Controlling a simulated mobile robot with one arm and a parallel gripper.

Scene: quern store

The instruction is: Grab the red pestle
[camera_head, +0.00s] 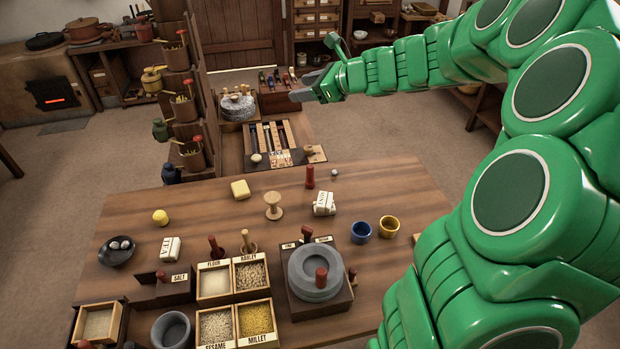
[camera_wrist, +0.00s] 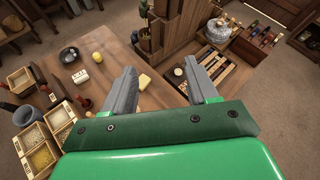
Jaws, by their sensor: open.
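A dark red, upright cylinder (camera_head: 310,177) that looks like the red pestle stands on the wooden table (camera_head: 370,185), near its far edge. I do not see it in the wrist view, where my gripper's body covers much of the table. My gripper (camera_head: 312,88) is high up and beyond the table's far edge, well apart from the red cylinder. In the wrist view its two grey fingers (camera_wrist: 165,82) are spread with nothing between them. Other red-brown upright pieces are a handle (camera_head: 216,246) at the flour box and a peg (camera_head: 321,277) on the grey quern (camera_head: 316,262).
Near the red cylinder are a wooden spool (camera_head: 273,206), white blocks (camera_head: 324,203) and a yellow block (camera_head: 240,189). Grain boxes (camera_head: 235,293) fill the front. A shelf post (camera_head: 187,110) rises beyond the table.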

